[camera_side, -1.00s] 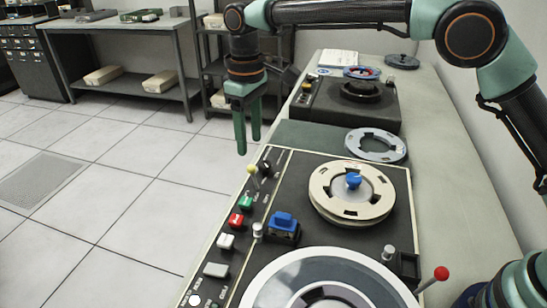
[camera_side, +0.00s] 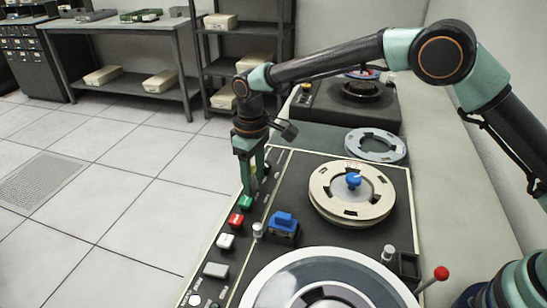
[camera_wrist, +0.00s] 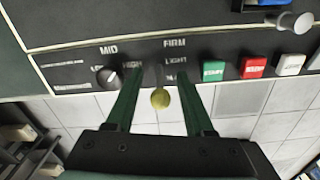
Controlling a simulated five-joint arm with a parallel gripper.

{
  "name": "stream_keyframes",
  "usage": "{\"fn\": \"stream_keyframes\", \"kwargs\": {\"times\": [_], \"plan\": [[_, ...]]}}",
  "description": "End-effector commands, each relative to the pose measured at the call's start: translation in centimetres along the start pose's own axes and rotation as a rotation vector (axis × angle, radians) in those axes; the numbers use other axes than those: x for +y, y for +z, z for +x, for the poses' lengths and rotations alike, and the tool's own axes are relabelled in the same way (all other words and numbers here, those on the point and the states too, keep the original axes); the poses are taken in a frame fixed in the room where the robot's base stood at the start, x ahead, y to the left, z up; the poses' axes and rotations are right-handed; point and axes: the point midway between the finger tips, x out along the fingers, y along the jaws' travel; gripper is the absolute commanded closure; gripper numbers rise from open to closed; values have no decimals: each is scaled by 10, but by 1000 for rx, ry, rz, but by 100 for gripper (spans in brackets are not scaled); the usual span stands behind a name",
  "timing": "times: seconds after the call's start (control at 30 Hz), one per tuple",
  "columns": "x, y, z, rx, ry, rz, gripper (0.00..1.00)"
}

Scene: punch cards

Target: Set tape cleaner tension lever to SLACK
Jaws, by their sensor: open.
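The lever's yellow ball knob (camera_wrist: 160,98) shows in the wrist view, between the two fingers of my gripper (camera_wrist: 159,78). A gap shows between the knob and each finger. The knob lies in front of the panel printed with MID, FIRM and LIGHT; I cannot read a SLACK mark, and the lever's shaft is hard to make out. In the side view my gripper (camera_side: 253,184) is open, pointing down at the left edge of the tape cleaner panel (camera_side: 300,170), just beyond the green button. It mostly hides the lever there.
Green (camera_side: 246,202), red (camera_side: 236,219) and white (camera_side: 225,241) buttons line the panel's left edge. A dark rotary knob (camera_wrist: 105,76) sits left of the fingers in the wrist view. A blue-topped block (camera_side: 284,222) and tape reels (camera_side: 330,205) stand to the right. Open floor lies left.

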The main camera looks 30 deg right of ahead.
Motion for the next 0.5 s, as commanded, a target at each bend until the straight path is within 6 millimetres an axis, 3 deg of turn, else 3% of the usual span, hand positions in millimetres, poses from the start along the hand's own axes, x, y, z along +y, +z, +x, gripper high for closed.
{"fn": "stream_keyframes", "kwargs": {"times": [0.07,0.2,0.5], "plan": [[0,0,0,0,0,0,50],[0,0,0,0,0,0,100],[1,-2,1,-22,-3,2,100]]}}
